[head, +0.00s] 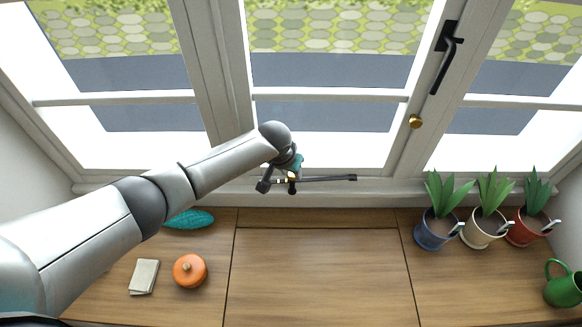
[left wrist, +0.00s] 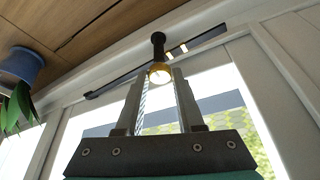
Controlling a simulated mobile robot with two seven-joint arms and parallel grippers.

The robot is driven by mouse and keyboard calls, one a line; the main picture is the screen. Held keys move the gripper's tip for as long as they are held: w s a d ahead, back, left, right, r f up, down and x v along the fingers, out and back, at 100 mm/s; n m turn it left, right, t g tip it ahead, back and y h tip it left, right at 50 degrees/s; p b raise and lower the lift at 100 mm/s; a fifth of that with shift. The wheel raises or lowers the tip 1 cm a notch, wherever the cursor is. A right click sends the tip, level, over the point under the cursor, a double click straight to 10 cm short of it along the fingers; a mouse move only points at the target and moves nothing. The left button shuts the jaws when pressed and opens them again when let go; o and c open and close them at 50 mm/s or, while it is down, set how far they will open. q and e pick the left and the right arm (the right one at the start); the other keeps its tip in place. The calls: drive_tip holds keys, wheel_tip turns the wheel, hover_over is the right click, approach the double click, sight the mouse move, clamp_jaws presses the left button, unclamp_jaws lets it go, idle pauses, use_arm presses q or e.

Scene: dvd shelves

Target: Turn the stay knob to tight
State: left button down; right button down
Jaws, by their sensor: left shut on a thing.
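The stay is a dark bar (head: 330,178) along the bottom of the middle window; it runs diagonally across the left wrist view (left wrist: 118,86). The small brass stay knob (left wrist: 160,72) sits under the bar, beside a dark round-ended post (left wrist: 158,42). My left gripper (left wrist: 160,82) is shut on the knob, with one fingertip on each side of it. In the head view my left gripper (head: 277,182) is at the left part of the bar and mostly hides the knob. The knob's turn setting cannot be read. My right gripper is not in view.
Three potted plants, blue (head: 434,232), white (head: 484,230) and red (head: 525,228), stand at the right. A green jug (head: 563,288), an orange lidded pot (head: 190,270), a pale book (head: 144,276) and a teal object (head: 190,219) are also there. The middle wooden surface (head: 318,275) is clear.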

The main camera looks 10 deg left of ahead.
use_arm(q)
drive_tip(key=shift+r, duration=0.1)
drive_tip(key=c, duration=0.5)
unclamp_jaws()
drive_tip(key=shift+c, duration=0.2)
drive_tip(key=shift+s+r+p, duration=0.25)
drive_tip(key=shift+r+p, duration=0.1)
drive_tip(key=shift+r, duration=0.1)
drive_tip(key=p+v, duration=0.6)
drive_tip(key=v, duration=0.8)
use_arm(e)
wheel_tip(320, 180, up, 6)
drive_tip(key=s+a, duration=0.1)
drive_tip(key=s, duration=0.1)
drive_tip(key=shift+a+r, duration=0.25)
